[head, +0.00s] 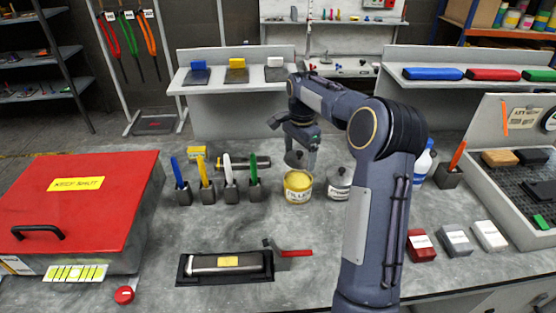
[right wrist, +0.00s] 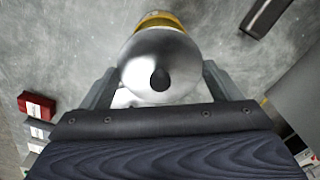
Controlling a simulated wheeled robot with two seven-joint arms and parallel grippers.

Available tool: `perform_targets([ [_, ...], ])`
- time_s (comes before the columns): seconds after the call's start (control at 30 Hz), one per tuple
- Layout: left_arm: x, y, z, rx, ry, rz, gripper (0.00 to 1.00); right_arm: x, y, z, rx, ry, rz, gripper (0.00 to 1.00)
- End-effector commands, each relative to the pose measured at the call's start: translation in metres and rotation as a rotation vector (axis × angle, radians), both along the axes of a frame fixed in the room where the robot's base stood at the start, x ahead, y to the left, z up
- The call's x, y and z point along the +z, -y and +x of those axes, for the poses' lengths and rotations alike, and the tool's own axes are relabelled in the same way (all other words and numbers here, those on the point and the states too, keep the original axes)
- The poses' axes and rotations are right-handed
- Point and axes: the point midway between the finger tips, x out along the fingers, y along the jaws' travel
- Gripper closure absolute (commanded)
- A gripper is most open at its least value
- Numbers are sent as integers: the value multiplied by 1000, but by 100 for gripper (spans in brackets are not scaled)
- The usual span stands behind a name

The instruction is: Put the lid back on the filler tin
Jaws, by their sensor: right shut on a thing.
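The filler tin (head: 298,190) stands upright on the grey bench, with a yellow band, a label and yellowish contents at its open top. My right gripper (head: 300,152) is above the tin, shut on the silver lid (head: 294,159). The lid appears tilted and apart from the tin in the head view. In the right wrist view the round lid (right wrist: 150,58) with its dark knob sits between my two fingers (right wrist: 160,92), with part of the yellow tin (right wrist: 160,20) showing beyond it. My left gripper is not in view.
Several holders with coloured tools (head: 230,190) stand to the left. A tray with a grey tool (head: 228,263) lies in front. Red, grey and white blocks (head: 455,241) lie at right.

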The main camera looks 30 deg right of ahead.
Motion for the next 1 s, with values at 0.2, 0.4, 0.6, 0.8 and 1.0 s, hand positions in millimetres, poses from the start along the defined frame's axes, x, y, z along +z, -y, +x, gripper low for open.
perform_targets([
  [0.2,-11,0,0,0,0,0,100,-12,1,0,-3,-1,0,38],
  [0.4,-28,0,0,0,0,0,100,-30,0,0,-2,0,0,38],
  [0.6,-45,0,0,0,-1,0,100,-48,0,0,-1,-1,0,38],
  [0.8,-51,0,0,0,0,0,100,-62,0,0,0,0,0,38],
  [1.0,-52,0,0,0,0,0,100,-64,0,0,0,0,0,38],
])
